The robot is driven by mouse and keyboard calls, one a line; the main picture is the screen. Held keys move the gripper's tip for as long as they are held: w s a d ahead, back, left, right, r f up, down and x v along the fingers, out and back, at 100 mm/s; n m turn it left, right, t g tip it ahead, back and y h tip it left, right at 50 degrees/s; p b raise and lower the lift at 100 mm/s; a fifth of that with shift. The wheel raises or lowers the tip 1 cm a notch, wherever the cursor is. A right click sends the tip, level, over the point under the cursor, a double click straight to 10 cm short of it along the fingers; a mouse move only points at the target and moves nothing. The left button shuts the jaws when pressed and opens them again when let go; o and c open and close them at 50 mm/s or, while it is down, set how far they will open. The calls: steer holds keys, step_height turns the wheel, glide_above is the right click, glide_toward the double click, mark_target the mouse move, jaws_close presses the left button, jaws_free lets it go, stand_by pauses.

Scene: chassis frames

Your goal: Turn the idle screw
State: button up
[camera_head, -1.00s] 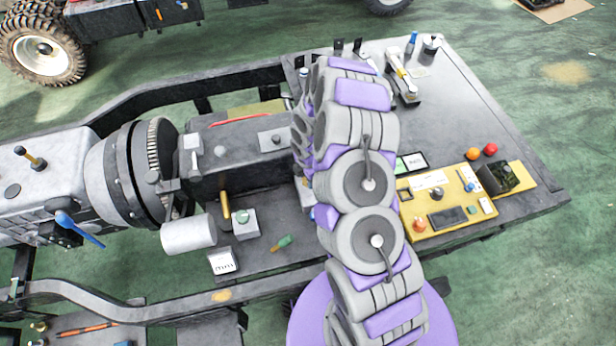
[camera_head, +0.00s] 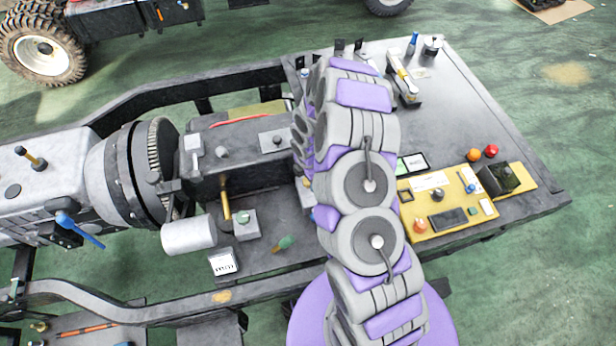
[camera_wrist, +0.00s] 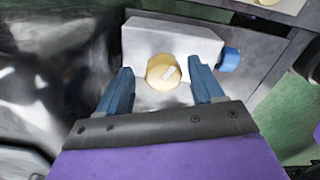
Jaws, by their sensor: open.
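The idle screw appears to be the round brass screw (camera_wrist: 161,74) in the wrist view, with a pale slot or bar across its face. It sits on the front of a grey metal block (camera_wrist: 170,42). My gripper (camera_wrist: 160,68) is open, with one blue finger to each side of the screw. Gaps show between the fingers and the screw, and I cannot tell how far the tips are from the block. In the head view my own arm hides the gripper and the screw.
A blue knob (camera_wrist: 229,60) sticks out at the block's right side, close to the right finger. In the head view, a yellow control panel (camera_head: 448,226) lies right of my arm.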

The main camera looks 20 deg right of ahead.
step_height(320, 180, up, 17)
steer(key=p, duration=0.1)
steer(key=shift+r, duration=0.2)
stand_by(0.5)
stand_by(0.4)
